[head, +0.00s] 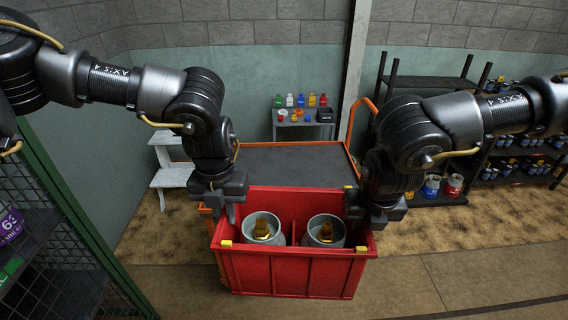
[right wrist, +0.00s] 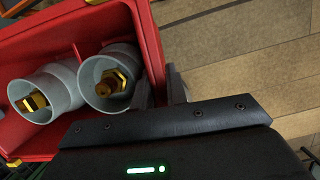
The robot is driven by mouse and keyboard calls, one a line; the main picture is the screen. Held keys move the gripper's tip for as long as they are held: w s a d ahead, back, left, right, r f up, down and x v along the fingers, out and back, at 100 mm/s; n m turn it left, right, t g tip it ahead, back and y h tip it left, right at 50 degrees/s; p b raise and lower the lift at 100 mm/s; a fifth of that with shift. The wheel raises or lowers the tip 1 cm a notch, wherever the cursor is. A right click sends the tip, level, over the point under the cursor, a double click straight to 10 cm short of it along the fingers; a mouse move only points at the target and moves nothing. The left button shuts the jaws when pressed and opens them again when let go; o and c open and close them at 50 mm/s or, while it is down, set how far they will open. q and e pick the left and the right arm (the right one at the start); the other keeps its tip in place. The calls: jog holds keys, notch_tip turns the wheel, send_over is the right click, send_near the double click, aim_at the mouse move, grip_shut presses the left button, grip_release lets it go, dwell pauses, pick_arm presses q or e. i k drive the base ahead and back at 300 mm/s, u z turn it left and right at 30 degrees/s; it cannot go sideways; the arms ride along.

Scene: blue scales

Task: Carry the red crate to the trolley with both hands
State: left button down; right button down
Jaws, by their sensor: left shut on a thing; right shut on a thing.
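The red crate (head: 290,272) is in the lower middle of the head view, level, with yellow tabs at its corners. Two grey cylinders with brass valves, a left one (head: 250,238) and a right one (head: 312,240), stand inside. My left gripper (head: 232,207) is shut on the crate's left wall, and my right gripper (head: 362,214) is shut on its right wall. The right wrist view shows the crate's wall (right wrist: 151,40) at my right fingers (right wrist: 166,92). The trolley (head: 290,162), a dark deck with orange frame, is just behind the crate, its near part hidden.
A white step stool (head: 172,175) stands left of the trolley. A small grey table (head: 303,124) with coloured bottles is at the back wall. A green mesh rack (head: 60,240) is close on the left. Dark shelves (head: 430,85) stand at the right. Floor at the lower right is clear.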

aim_at(283, 176)
jog(key=i, duration=1.55)
jog(key=u, duration=0.2)
